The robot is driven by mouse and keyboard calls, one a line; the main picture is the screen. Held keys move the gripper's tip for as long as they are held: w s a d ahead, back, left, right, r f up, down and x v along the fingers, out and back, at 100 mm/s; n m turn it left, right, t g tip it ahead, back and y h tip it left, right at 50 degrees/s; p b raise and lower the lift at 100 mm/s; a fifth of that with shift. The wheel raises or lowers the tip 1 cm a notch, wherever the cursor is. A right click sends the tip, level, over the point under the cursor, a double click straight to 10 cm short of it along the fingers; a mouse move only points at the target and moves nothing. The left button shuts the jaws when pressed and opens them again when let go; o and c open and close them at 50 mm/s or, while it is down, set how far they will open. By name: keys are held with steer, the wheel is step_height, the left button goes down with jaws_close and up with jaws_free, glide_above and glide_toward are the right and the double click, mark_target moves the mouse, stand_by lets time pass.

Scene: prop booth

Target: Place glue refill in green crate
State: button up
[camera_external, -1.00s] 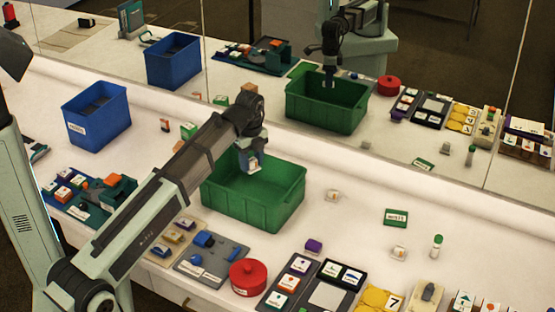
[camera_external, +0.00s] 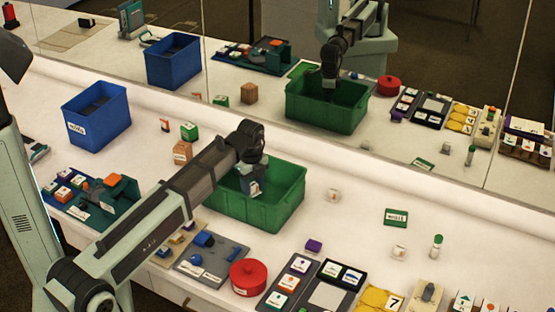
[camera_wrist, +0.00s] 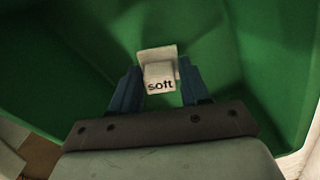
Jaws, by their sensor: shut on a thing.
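My gripper (camera_external: 252,188) is inside the opening of the green crate (camera_external: 280,208), near its left part. The green crate's walls and floor (camera_wrist: 75,70) surround the block in the wrist view. I cannot tell whether the block touches the crate floor. My arm hides part of the crate's left side in the external view.
A blue bin (camera_external: 97,115) stands at the left. A brown block (camera_external: 182,152) and a green box (camera_external: 189,131) are behind my arm. A red round container (camera_external: 248,277) and a grey tray (camera_external: 212,258) lie in front of the crate. A mirror behind repeats the scene.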

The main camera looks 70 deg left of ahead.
mark_target(253, 192)
steer(key=shift+f, duration=1.5)
steer(key=shift+f, duration=0.15)
steer(key=o, duration=1.1)
step_height(253, 192, up, 12)
steer(key=shift+r, duration=0.15)
steer(key=shift+o, duration=0.4)
